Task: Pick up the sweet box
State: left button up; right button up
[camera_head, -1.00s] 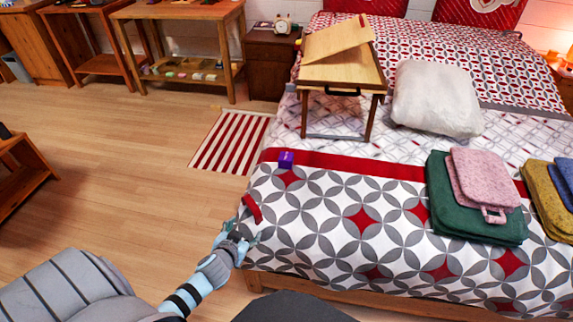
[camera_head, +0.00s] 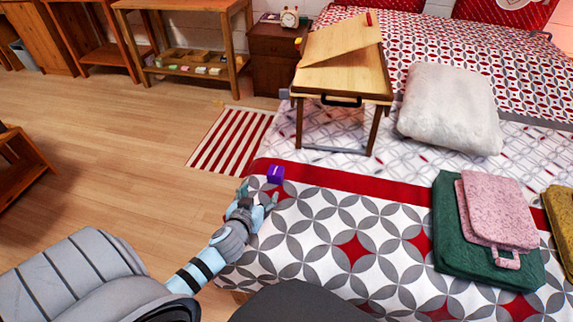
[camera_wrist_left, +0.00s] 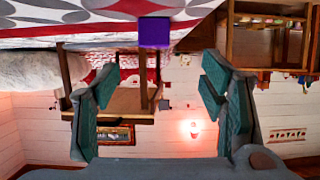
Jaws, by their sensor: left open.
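The sweet box appears to be the small purple box (camera_head: 275,174), which sits near the left edge of the bed on the red band. It also shows in the left wrist view as a purple block (camera_wrist_left: 154,32) at the top centre, in an upside-down picture. My left gripper (camera_head: 258,192) is open and empty, just in front of the box on the near side and apart from it. In the left wrist view its two fingers (camera_wrist_left: 160,76) stand wide apart, with the box beyond them. My right gripper is not in view.
The patterned bed (camera_head: 320,230) carries a wooden bed table (camera_head: 345,80) behind the box, a white pillow (camera_head: 450,108), and folded pink (camera_head: 495,210) and green (camera_head: 450,245) towels at right. A striped rug (camera_head: 230,140) lies on the open floor to the left.

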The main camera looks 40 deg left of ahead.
aim_at(274, 173)
pick_arm(q)
jog(key=x, duration=0.2)
jog(key=shift+w+d+b, duration=0.1)
jog(key=shift+w+b, duration=0.2)
jog(key=shift+w, duration=0.2)
jog(key=b+x, duration=0.2)
jog(key=x, duration=0.3)
jog(key=shift+w+a, duration=0.1)
jog(key=shift+a, duration=0.15)
jog(key=x, duration=0.2)
jog(key=b+x, duration=0.1)
jog(key=x, duration=0.1)
jog(key=b+x, duration=0.1)
jog(key=x, duration=0.1)
jog(key=shift+w+d+r, duration=0.1)
jog(key=shift+w+d, duration=0.2)
jog(key=shift+w, duration=0.2)
jog(key=shift+c, duration=0.6)
jog(key=shift+s+r, duration=0.1)
jog(key=c, duration=1.1)
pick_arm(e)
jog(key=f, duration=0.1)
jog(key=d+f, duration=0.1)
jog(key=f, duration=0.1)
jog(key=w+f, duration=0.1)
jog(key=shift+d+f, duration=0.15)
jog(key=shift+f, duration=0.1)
